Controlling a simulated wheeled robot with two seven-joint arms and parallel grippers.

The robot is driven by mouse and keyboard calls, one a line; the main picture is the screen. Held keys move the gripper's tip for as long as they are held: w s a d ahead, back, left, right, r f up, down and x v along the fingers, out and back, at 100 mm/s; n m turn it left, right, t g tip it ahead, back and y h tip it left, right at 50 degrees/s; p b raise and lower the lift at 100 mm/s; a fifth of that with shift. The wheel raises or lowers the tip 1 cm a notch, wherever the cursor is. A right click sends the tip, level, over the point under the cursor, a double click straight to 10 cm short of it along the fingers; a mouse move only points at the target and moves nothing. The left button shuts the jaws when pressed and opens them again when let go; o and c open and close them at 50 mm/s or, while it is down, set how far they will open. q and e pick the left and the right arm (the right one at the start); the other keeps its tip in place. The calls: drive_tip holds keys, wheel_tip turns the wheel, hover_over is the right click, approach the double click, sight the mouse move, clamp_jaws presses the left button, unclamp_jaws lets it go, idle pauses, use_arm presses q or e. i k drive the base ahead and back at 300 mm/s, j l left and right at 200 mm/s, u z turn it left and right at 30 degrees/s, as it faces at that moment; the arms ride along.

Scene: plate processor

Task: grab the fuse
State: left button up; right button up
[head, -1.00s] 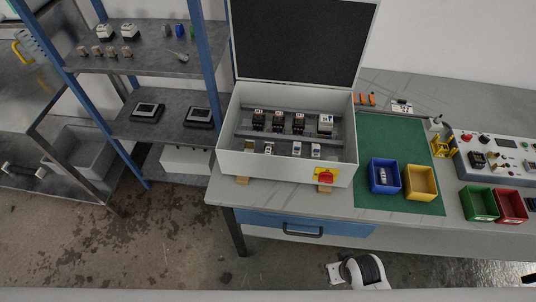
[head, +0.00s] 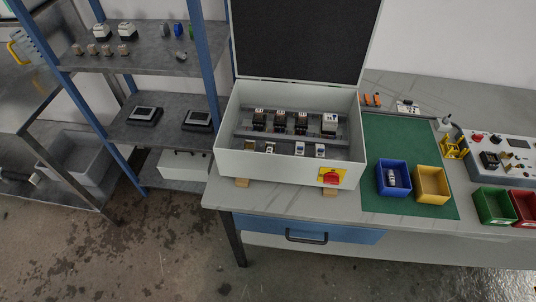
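A small whitish part (head: 392,177) lies in the blue bin (head: 381,191) on the green mat; it may be the fuse, but it is too small to be sure. Several small white and dark components (head: 299,149) sit in the front row inside the open grey-white box (head: 290,172), and I cannot tell whether any is a fuse. Neither of my grippers shows in the head view.
A yellow bin (head: 432,199) stands beside the blue one. Green (head: 493,221) and red (head: 526,222) bins and a control panel (head: 505,152) are at the right. The box's dark lid stands open. Shelves (head: 150,57) are at the left. The front tabletop is mostly clear.

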sight(270, 146)
drive_tip(key=k+j, duration=0.1)
drive_tip(key=j, duration=0.3)
drive_tip(key=k+j+u, duration=0.15)
drive_tip(key=j, duration=0.7)
